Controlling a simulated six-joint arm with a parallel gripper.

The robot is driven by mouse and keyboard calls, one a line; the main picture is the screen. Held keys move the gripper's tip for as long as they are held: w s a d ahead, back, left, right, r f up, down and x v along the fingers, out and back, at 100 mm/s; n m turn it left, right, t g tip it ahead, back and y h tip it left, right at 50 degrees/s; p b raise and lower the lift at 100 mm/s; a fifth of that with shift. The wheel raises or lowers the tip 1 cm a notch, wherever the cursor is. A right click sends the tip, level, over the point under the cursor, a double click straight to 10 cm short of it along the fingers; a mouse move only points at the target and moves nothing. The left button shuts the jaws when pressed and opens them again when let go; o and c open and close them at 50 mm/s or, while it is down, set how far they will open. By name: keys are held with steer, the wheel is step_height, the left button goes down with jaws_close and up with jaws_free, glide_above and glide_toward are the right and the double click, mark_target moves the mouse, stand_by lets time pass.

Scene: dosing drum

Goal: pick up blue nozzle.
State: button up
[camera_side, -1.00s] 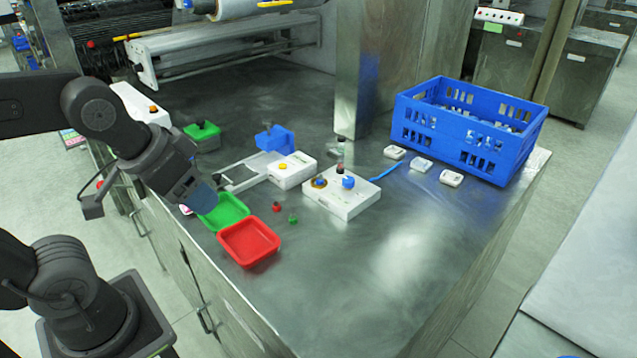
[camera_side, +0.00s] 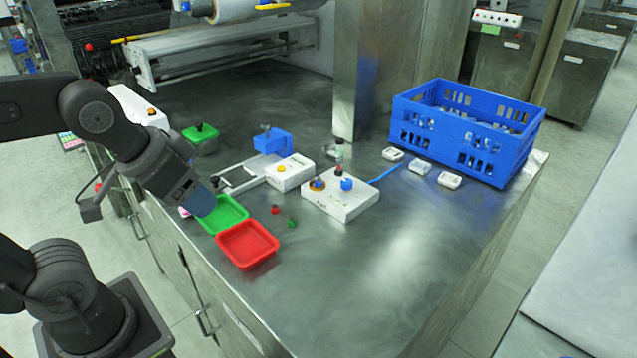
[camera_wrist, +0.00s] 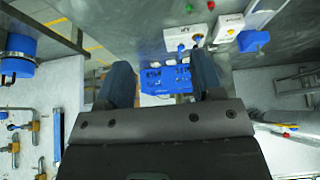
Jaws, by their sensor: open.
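Two small blue pieces sit on the white box in the middle of the table: a blue knob-like piece (camera_side: 347,184) at the right and another blue piece (camera_side: 318,184) in an orange ring at the left. I cannot tell which one is the nozzle. The white box (camera_side: 341,206) also shows in the wrist view (camera_wrist: 188,36), beyond the fingers. My gripper (camera_side: 202,207) is over the green tray (camera_side: 229,222), left of the white box and apart from it. In the wrist view its two blue fingers (camera_wrist: 162,82) are wide apart with nothing between them.
A red tray (camera_side: 247,263) sits in front of the green tray. A small red piece (camera_side: 275,210) and green piece (camera_side: 292,223) lie nearby. A white box with a yellow button (camera_side: 290,178) and a blue block (camera_side: 272,143) stand behind. A blue crate (camera_side: 468,155) stands back right.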

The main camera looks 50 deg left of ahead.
steer(key=shift+c, duration=0.8)
steer(key=w+a+r+n+g, duration=0.15)
steer(key=w+r+n, duration=0.25)
steer(key=w, duration=0.6)
steer(key=n+g+y, duration=0.1)
steer(key=n+g, duration=0.3)
steer(key=n, duration=0.8)
glide_above(319, 182)
step_height(319, 182, down, 18)
steer(key=shift+d+f, duration=0.1)
steer(key=shift+w+a+f, duration=0.1)
steer(key=shift+a+f, duration=0.05)
steer(key=shift+f, duration=1.4)
steer(key=shift+w+a+f, duration=0.1)
steer(key=shift+a+f, duration=0.05)
steer(key=shift+f, duration=1.35)
jaws_close()
